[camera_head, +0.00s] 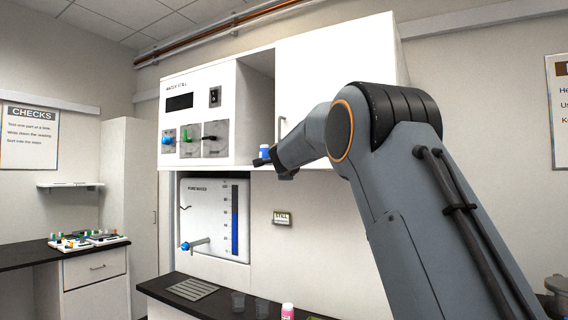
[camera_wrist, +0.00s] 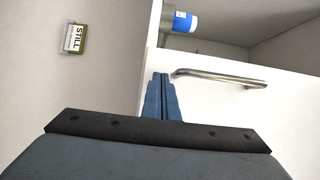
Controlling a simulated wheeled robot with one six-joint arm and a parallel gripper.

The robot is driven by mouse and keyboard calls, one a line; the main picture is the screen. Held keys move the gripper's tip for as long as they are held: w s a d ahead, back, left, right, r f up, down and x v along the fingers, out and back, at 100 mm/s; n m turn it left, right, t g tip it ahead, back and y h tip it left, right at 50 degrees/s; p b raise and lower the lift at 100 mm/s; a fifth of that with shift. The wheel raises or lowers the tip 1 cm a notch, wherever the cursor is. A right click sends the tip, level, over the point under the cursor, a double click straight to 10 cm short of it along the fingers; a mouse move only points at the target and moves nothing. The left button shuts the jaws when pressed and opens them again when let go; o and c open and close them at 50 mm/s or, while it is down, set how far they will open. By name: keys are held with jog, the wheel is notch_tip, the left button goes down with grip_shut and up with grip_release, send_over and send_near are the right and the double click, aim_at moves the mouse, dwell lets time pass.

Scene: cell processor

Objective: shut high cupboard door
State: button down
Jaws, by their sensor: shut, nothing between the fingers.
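The high cupboard (camera_head: 250,62) is a white wall unit with an open, dark-sided bay in its middle. Its plain white door (camera_head: 335,62) stands right of the bay, leaving the bay uncovered. The door has a metal bar handle (camera_head: 282,127), which also shows in the wrist view (camera_wrist: 220,77). My gripper (camera_head: 260,162) is shut and empty at the cupboard's lower edge, below the handle. In the wrist view its blue fingertips (camera_wrist: 161,76) are together beside the handle's near end and the door's edge. I cannot tell whether they touch the door. My arm hides the door's lower right.
Left of the bay is a control panel (camera_head: 205,139) with knobs. Below are a tank with a blue gauge (camera_head: 215,225), a STILL sign (camera_head: 283,218) and a dark counter (camera_head: 160,286).

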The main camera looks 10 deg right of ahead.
jog(key=shift+d+r, duration=0.2)
jog(key=shift+d, duration=0.35)
jog(key=shift+a, duration=0.15)
jog(key=s+a+b, duration=0.3)
jog(key=s+a, duration=0.7)
jog(key=shift+a+f, duration=0.15)
jog(key=shift+a, duration=0.05)
